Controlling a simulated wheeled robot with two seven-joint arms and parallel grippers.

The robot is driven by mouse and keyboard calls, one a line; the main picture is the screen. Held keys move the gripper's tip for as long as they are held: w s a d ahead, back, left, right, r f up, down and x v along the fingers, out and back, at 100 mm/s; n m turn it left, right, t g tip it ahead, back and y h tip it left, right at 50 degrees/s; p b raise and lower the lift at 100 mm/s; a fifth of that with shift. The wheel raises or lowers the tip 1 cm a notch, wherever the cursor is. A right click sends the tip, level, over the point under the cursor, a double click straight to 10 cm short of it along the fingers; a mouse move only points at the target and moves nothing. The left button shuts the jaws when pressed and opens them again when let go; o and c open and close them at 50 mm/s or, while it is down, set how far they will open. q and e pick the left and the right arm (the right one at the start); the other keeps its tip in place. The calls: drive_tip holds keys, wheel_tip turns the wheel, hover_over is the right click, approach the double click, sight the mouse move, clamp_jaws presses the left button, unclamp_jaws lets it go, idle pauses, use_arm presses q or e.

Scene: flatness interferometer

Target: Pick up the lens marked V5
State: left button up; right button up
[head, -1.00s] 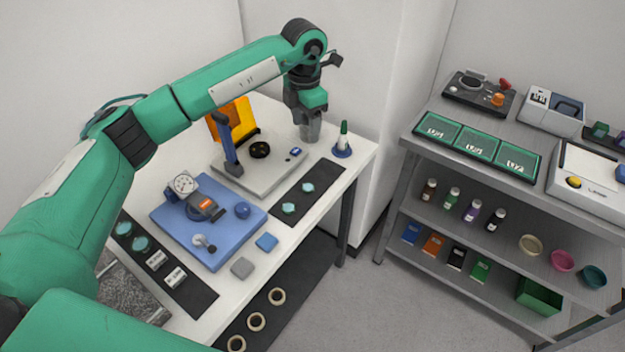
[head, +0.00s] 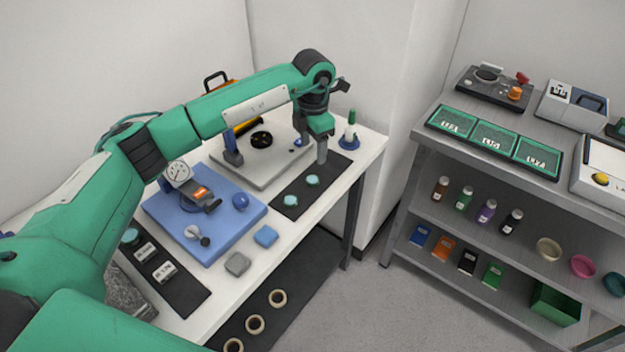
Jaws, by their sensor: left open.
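Two small teal lenses lie on the right black mat (head: 325,168): one nearer the gripper (head: 312,180) and one farther to the left (head: 291,200). Another teal lens (head: 130,237) shows on the left black mat, partly hidden by my arm. Any marking on the lenses is too small to read, so I cannot tell which is V5. My left gripper (head: 322,157) points down over the far end of the right mat, just beyond the nearer lens. It is open, with nothing visible in it. My right gripper is out of view.
A blue plate (head: 225,235) with a dial gauge (head: 178,171) and a grey plate (head: 262,172) stand beside the mat. A green-topped bottle (head: 350,125) stands near the table's far right corner. The shelf at right holds labelled green trays (head: 491,142).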

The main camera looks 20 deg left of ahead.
use_arm(q)
hover_over(312, 177)
wheel_tip(312, 177, down, 4)
drive_tip(key=shift+d+f+p, duration=0.1)
drive_tip(key=shift+d+p, duration=0.05)
drive_tip(key=shift+p, duration=0.2)
drive_tip(key=shift+f, duration=0.4)
wheel_tip(312, 177, down, 4)
drive_tip(key=shift+s+f+p, duration=0.1)
drive_tip(key=shift+f+p, duration=0.1)
drive_tip(key=shift+p, duration=1)
drive_tip(key=shift+f, duration=0.25)
drive_tip(key=c, duration=1.1)
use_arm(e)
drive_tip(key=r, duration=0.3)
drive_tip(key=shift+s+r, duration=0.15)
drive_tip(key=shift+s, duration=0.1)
use_arm(q)
drive_tip(key=shift+r, duration=0.1)
